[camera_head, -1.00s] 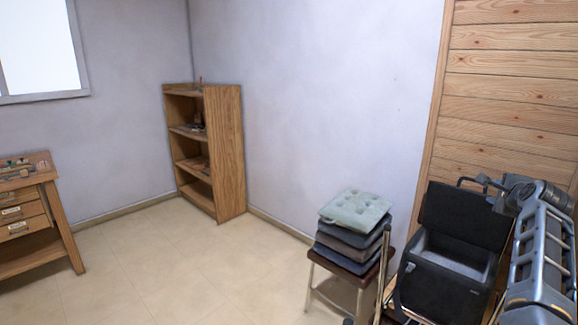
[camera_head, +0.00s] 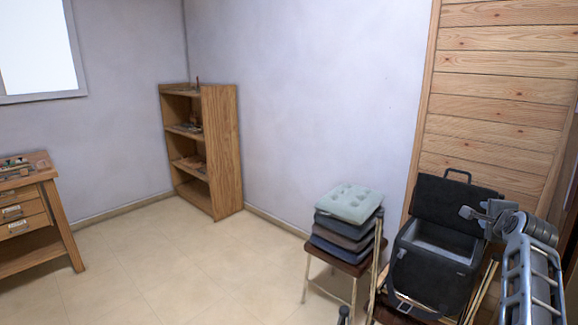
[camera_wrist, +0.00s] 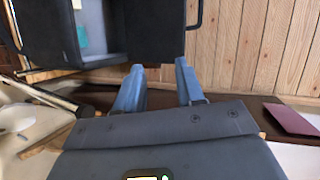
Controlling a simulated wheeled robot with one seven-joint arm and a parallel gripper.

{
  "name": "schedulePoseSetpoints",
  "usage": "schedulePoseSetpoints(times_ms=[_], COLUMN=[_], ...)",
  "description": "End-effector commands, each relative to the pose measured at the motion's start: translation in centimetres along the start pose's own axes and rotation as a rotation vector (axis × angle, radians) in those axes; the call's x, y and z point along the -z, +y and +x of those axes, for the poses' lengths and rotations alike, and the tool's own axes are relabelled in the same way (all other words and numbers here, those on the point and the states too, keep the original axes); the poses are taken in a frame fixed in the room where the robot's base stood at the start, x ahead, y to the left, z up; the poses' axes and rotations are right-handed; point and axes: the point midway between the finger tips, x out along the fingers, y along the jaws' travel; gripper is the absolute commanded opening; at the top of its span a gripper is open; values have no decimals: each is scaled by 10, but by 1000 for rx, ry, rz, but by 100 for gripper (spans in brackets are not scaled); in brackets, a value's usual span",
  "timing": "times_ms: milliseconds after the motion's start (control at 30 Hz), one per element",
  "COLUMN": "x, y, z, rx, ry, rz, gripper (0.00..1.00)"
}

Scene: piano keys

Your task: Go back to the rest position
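My gripper (camera_wrist: 160,68) shows in the wrist view as two blue fingers standing apart, with nothing between them. It is open and empty. In the camera_head view my grey arm is at the lower right, beside and partly in front of a dark open-lidded box (camera_head: 432,272). The same box (camera_wrist: 160,45) fills the upper left of the wrist view, just beyond the fingertips. A small teal item (camera_wrist: 82,37) shows inside it. I cannot tell whether the fingers touch the box.
A chair stacked with cushions (camera_head: 350,204) stands left of the box. A wooden shelf (camera_head: 225,150) is in the corner, and a drawer bench (camera_head: 45,215) at the left. A dark red flat item (camera_wrist: 290,118) lies right in the wrist view. The floor between is clear.

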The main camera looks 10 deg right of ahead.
Motion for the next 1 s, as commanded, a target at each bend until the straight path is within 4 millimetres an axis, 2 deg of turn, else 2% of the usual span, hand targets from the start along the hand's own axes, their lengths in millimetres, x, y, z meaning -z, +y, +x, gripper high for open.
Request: schedulePoseSetpoints(times_ms=[267, 467, 700, 867, 1000], x=[-4, -14, -30, -43, -53], y=[72, 140, 210, 247, 273], z=[-33, -81, -156, -215, -270], rx=[3, 21, 61, 98, 138], ry=[23, 21, -15, -57, -100], rz=[-220, -465, -758, -937, -1078], gripper=[38, 38, 38, 38, 38])
